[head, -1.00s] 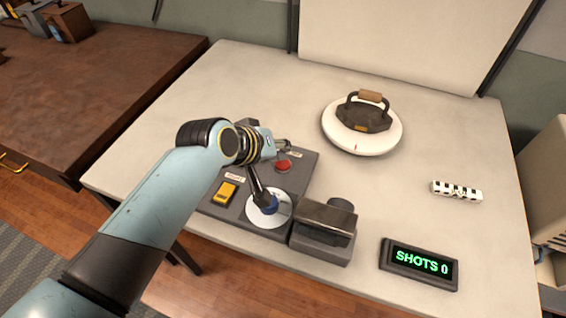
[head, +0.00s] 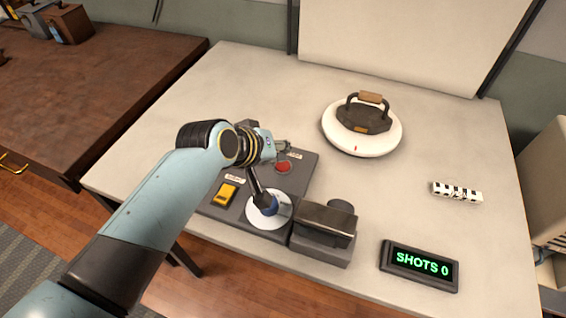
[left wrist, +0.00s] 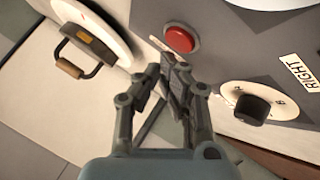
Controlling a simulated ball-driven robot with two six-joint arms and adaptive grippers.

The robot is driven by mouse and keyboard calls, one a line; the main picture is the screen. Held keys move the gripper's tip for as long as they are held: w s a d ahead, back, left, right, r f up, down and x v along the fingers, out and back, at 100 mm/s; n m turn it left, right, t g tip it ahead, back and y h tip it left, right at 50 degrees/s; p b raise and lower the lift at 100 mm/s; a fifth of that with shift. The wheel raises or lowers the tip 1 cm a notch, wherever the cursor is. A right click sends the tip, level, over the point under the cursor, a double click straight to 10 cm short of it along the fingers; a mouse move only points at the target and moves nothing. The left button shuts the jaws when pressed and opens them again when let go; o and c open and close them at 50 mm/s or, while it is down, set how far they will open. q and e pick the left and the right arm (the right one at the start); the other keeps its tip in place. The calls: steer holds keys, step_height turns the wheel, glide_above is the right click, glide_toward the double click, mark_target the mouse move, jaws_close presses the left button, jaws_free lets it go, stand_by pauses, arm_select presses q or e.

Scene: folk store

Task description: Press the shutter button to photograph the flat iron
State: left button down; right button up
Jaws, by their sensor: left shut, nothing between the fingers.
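The red button (head: 283,167) sits on the dark control panel (head: 299,184); it also shows in the left wrist view (left wrist: 180,39). My left gripper (head: 286,147) is shut and empty. In the left wrist view its fingertips (left wrist: 174,62) appear just below the red button; I cannot tell whether they touch it. The dark flat iron (head: 364,115) with a brown handle stands on a white round turntable (head: 360,143), and also shows in the left wrist view (left wrist: 92,45). The display (head: 420,264) reads SHOTS 0. My right gripper is out of view.
A dark boxy device (head: 325,222) stands at the panel's front right. A yellow switch (head: 226,194) and a white disc (head: 256,217) are on the panel. A black knob (left wrist: 253,108) shows in the left wrist view. A striped block (head: 457,192) lies right. The table's middle is clear.

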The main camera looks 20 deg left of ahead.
mark_target(280, 163)
arm_select(q)
steer(key=shift+f, duration=0.15)
steer(key=shift+f, duration=0.3)
steer(key=shift+f+b, duration=0.3)
steer(key=shift+f, duration=0.15)
stand_by(0.8)
steer(key=shift+r+p, duration=0.9)
steer(key=shift+p, duration=0.15)
step_height(280, 163, up, 5)
steer(key=p, duration=0.5)
